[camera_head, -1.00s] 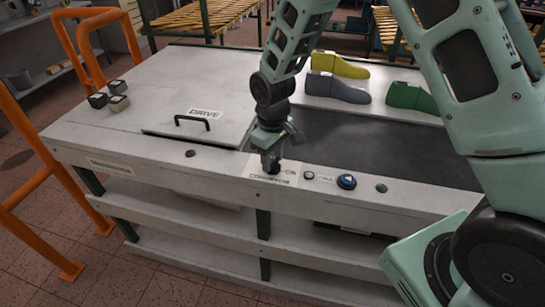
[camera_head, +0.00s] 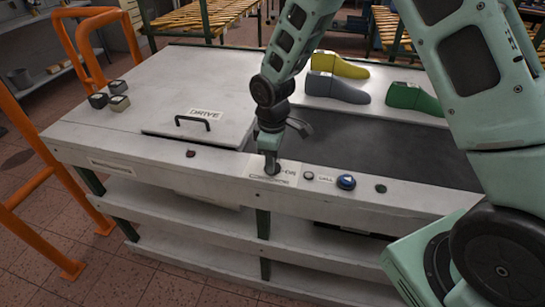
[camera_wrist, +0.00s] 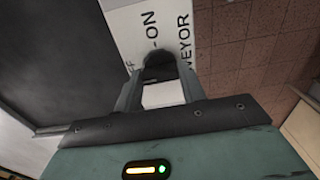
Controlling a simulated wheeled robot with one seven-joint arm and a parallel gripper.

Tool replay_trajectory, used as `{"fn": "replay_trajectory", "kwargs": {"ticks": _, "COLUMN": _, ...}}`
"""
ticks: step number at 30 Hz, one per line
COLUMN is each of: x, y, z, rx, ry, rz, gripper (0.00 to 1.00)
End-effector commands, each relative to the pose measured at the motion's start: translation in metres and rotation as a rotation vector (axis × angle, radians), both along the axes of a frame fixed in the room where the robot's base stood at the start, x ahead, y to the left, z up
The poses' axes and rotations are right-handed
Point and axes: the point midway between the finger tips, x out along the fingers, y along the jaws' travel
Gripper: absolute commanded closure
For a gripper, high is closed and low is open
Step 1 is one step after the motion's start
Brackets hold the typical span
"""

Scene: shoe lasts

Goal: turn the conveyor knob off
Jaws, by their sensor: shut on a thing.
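The conveyor knob (camera_wrist: 158,62) is dark and sits on a white label plate (camera_head: 287,177) on the front ledge of the bench. In the wrist view the plate reads "ON" and part of "CONVEYOR"; the "OFF" side is mostly covered. My gripper (camera_head: 270,162) points down over the plate and is shut on the knob. In the wrist view the knob shows between the fingertips (camera_wrist: 160,80). In the head view my fingers hide the knob, so its exact pointing direction is unclear.
Yellow, grey and green shoe lasts (camera_head: 336,88) stand behind the dark belt (camera_head: 390,148).

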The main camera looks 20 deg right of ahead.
Motion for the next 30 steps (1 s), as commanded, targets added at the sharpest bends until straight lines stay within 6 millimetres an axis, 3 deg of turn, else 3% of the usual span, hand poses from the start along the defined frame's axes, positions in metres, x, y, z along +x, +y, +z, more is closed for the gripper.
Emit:
{"fn": "replay_trajectory", "kwargs": {"ticks": 6, "x": 0.001, "y": 0.0, "z": 0.001, "rx": 0.001, "ry": -0.004, "rz": 0.003, "gripper": 0.83}}
{"fn": "replay_trajectory", "kwargs": {"ticks": 7, "x": 0.001, "y": 0.0, "z": 0.001, "rx": 0.001, "ry": -0.004, "rz": 0.003, "gripper": 0.57}}
{"fn": "replay_trajectory", "kwargs": {"ticks": 9, "x": 0.001, "y": 0.0, "z": 0.001, "rx": 0.0, "ry": -0.003, "rz": 0.003, "gripper": 0.38}}
{"fn": "replay_trajectory", "kwargs": {"ticks": 20, "x": 0.001, "y": 0.0, "z": 0.004, "rx": 0.0, "ry": -0.003, "rz": 0.001, "gripper": 0.38}}
{"fn": "replay_trajectory", "kwargs": {"ticks": 25, "x": 0.001, "y": 0.0, "z": 0.026, "rx": 0.001, "ry": -0.006, "rz": 0.0, "gripper": 0.38}}
{"fn": "replay_trajectory", "kwargs": {"ticks": 30, "x": 0.002, "y": 0.0, "z": 0.065, "rx": 0.001, "ry": -0.008, "rz": 0.0, "gripper": 0.38}}
